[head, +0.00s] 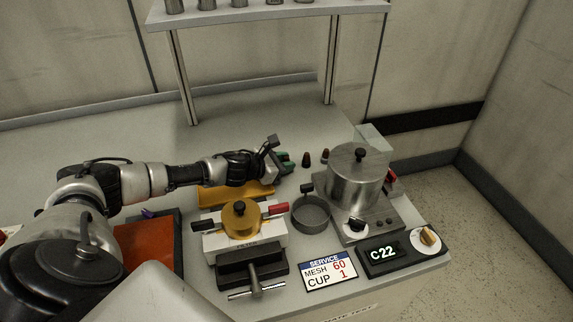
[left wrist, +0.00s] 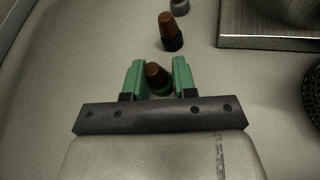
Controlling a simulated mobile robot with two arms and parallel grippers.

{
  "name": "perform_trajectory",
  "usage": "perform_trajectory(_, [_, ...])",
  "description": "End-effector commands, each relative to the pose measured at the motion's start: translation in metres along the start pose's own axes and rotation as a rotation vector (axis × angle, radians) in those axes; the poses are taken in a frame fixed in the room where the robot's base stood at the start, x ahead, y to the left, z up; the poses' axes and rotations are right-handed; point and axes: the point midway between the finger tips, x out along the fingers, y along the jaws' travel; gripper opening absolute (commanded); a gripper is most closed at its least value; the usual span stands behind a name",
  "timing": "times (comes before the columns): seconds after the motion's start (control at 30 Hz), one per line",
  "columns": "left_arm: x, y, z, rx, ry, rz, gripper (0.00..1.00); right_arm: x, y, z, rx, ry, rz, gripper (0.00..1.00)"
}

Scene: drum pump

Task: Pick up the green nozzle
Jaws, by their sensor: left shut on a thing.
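My left gripper (head: 284,160) reaches in from the left over the back of the bench, its green fingers pointing right. In the left wrist view its two green fingers (left wrist: 159,66) stand on either side of the green nozzle (left wrist: 156,74), and it is shut on it. This nozzle has a brown, tilted cone and a green base low between the fingers. In the head view the fingers hide it. A second brown nozzle with a dark base (left wrist: 170,32) stands just beyond the fingertips. My right gripper is not in view.
Two small nozzles, one brown (head: 306,158) and one reddish (head: 324,156), stand right of the gripper. A steel pot (head: 354,180), a round sieve (head: 311,214) and a clamp with a brass-coloured cap (head: 241,218) stand in front. A shelf (head: 262,12) rises behind. The back-left bench is clear.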

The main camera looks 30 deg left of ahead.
Motion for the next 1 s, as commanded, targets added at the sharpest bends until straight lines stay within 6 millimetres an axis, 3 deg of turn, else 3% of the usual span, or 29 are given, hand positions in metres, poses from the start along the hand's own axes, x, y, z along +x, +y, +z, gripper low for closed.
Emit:
perform_trajectory(0.37, [-0.004, 0.002, 0.009, 0.003, 0.000, 0.000, 0.00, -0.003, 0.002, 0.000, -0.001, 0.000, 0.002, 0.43])
perform_trajectory(0.7, [-0.027, 0.016, 0.067, 0.006, -0.004, 0.002, 0.00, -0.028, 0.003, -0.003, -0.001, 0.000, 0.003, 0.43])
perform_trajectory(1.0, [-0.037, 0.021, 0.091, 0.001, 0.000, -0.001, 0.00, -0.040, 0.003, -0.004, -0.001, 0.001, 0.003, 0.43])
